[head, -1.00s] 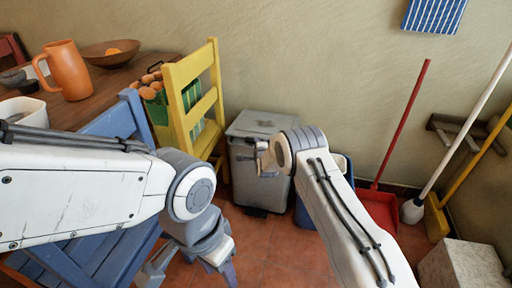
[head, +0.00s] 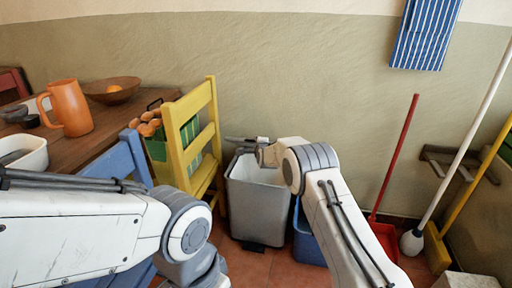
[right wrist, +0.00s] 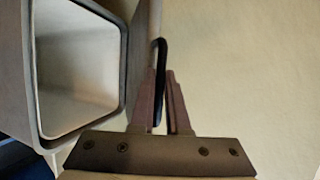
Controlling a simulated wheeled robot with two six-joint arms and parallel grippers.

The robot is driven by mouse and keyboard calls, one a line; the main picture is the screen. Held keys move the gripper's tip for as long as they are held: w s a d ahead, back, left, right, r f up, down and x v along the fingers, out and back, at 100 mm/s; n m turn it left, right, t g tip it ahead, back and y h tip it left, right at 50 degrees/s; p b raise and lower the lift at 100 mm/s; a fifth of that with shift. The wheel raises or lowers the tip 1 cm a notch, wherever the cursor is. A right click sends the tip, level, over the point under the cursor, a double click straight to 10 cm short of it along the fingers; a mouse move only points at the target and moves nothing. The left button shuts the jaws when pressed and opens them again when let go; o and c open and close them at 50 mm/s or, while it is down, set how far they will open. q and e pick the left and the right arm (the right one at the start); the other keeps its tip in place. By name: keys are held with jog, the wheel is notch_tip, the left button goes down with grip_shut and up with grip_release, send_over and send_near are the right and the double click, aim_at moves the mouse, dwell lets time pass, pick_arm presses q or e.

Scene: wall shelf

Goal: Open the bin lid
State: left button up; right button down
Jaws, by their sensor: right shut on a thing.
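The grey bin (head: 256,212) stands on the floor against the wall, and its pale inside shows at the top. Its lid is raised, seen nearly edge-on behind the opening. My right gripper (head: 258,152) is at the back of the bin's opening, partly hidden by its own wrist. In the right wrist view, the bin's open mouth (right wrist: 78,70) is at the left, and the right gripper (right wrist: 161,76) is shut on the lid's dark handle (right wrist: 160,62). My left arm comes in from the left; its gripper is below the picture.
A blue bin (head: 307,240) stands close to the right of the grey bin. A yellow chair (head: 190,135) is just left of it. A red dustpan (head: 385,238) and a white-handled brush (head: 412,241) stand further right. The table (head: 75,145) is at the left.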

jog(key=c, duration=0.9)
grip_release()
jog(key=shift+f, duration=0.1)
jog(key=shift+s, duration=0.1)
jog(key=v, duration=0.3)
jog(key=p+v, duration=0.1)
jog(key=v, duration=0.3)
jog(key=p+v, duration=0.1)
jog(key=v, duration=0.2)
jog(key=shift+s+r, duration=0.15)
jog(key=shift+r, duration=0.15)
